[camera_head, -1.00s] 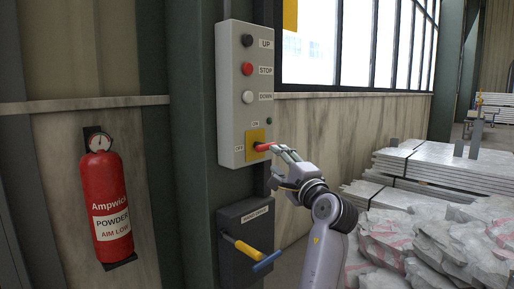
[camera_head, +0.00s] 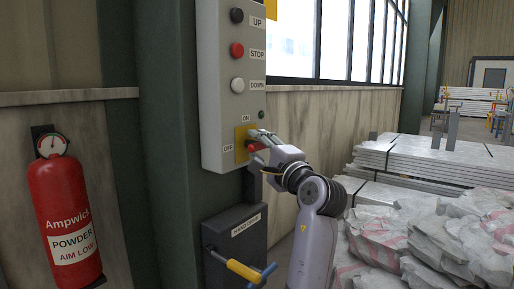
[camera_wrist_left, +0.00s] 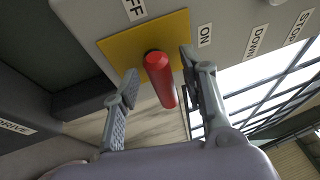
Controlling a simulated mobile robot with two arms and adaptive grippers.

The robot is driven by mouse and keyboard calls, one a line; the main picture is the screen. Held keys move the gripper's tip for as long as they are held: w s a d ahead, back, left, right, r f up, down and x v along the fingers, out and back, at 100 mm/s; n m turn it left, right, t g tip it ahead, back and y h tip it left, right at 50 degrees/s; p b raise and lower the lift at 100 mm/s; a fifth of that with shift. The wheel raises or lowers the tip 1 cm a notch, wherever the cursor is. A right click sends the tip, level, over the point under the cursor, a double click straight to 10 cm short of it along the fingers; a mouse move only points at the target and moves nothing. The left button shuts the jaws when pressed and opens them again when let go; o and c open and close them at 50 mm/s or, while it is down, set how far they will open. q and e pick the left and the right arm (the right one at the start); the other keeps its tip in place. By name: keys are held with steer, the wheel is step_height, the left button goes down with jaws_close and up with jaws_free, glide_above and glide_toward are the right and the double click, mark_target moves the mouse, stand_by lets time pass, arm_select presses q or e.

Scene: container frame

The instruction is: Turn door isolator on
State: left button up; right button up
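The door isolator is a yellow plate (camera_head: 240,146) with a red handle (camera_head: 254,147), low on a grey control box (camera_head: 219,90). "ON" is printed above the plate and "OFF" to its left. My left gripper (camera_head: 256,139) is at the handle, its fingers partly covering it in the head view. In the left wrist view, the red handle (camera_wrist_left: 160,80) stands out between the two open fingers of the gripper (camera_wrist_left: 158,88). The right finger is close to the handle, and a gap shows on the left. My right gripper is not in view.
A dark drive box (camera_head: 232,240) with a yellow-handled lever (camera_head: 243,271) is below the control box. A fire extinguisher (camera_head: 66,215) hangs at the left. Stacked metal sheets (camera_head: 430,160) and wrapped bags (camera_head: 440,235) lie at the right.

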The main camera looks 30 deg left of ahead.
arm_select(q)
steer(key=shift+c, duration=0.4)
steer(key=shift+r, duration=0.1)
jaws_close()
